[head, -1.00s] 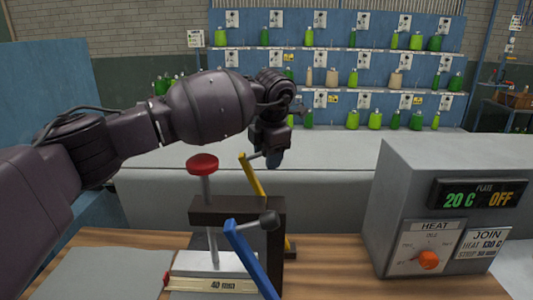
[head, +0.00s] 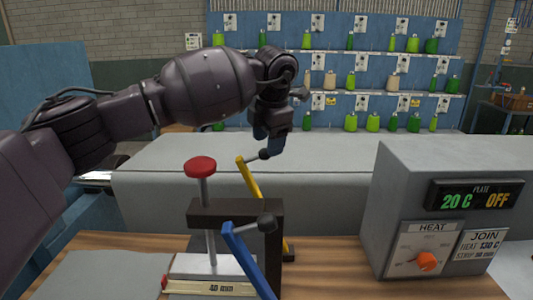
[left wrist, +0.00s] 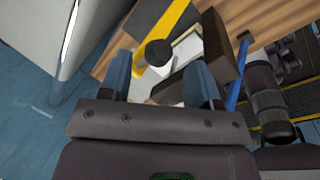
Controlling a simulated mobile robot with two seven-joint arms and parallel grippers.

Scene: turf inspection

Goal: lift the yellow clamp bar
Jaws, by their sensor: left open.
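The yellow clamp bar (head: 249,179) stands tilted behind the dark clamp frame (head: 236,212), its upper end leaning left, with a dark round knob (head: 264,154) on a short stem. My left gripper (head: 270,147) is open and empty, pointing down just above the knob in the head view. In the left wrist view, the knob (left wrist: 158,53) shows between the two blue fingertips (left wrist: 160,78), with the yellow bar (left wrist: 177,22) running past it. The fingers appear not to touch the knob or bar. My right gripper is not in view.
A blue bar (head: 243,255) with a dark knob stands in front of the clamp frame. A red-topped screw (head: 201,167) rises to its left. A grey heater box (head: 408,190) stands at right.

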